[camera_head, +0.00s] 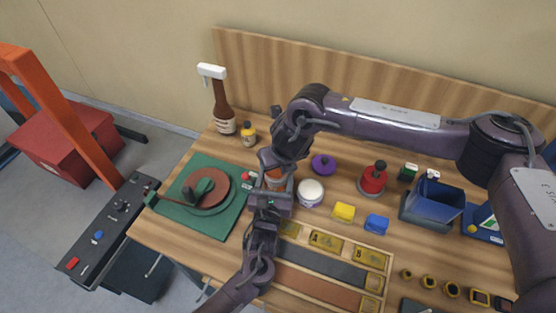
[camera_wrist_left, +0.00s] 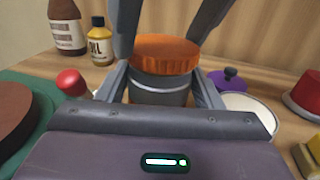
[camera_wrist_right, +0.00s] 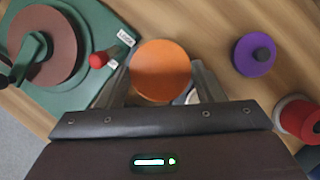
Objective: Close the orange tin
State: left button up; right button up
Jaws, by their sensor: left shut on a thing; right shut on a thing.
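The orange tin has a grey body (camera_wrist_left: 160,90) and an orange ribbed lid (camera_wrist_left: 166,53). The lid sits on top of the body, level; I cannot tell how tightly it is seated. The lid fills the middle of the right wrist view (camera_wrist_right: 160,70), and the tin is partly hidden between my grippers in the head view (camera_head: 275,179). My left gripper (camera_head: 271,192) is shut on the body from the front, one finger on each side. My right gripper (camera_wrist_right: 162,85) reaches down from above and is shut on the lid.
A white round jar (camera_head: 310,192) and a purple lid (camera_head: 323,165) stand close right of the tin. A red tin (camera_head: 372,180) is farther right. A green board with a brown disc (camera_head: 208,188) lies left. A brown bottle (camera_head: 223,115) and yellow bottle (camera_head: 248,134) stand behind.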

jog(key=shift+s+d+f, duration=0.1)
jog(key=shift+d+f, duration=0.05)
jog(key=shift+f, duration=0.8)
dwell(0.6)
jog(key=shift+r, duration=0.55)
jog(key=shift+r, duration=0.2)
dwell(0.5)
jog(key=shift+f, duration=0.45)
dwell(0.3)
jog(key=shift+d+f, duration=0.1)
jog(key=shift+f, duration=0.4)
jog(key=shift+c, duration=0.3)
jog(key=shift+r, duration=0.1)
jog(key=shift+a+r, duration=0.2)
jog(key=shift+r, duration=0.2)
jog(key=shift+r, duration=0.4)
dwell(0.7)
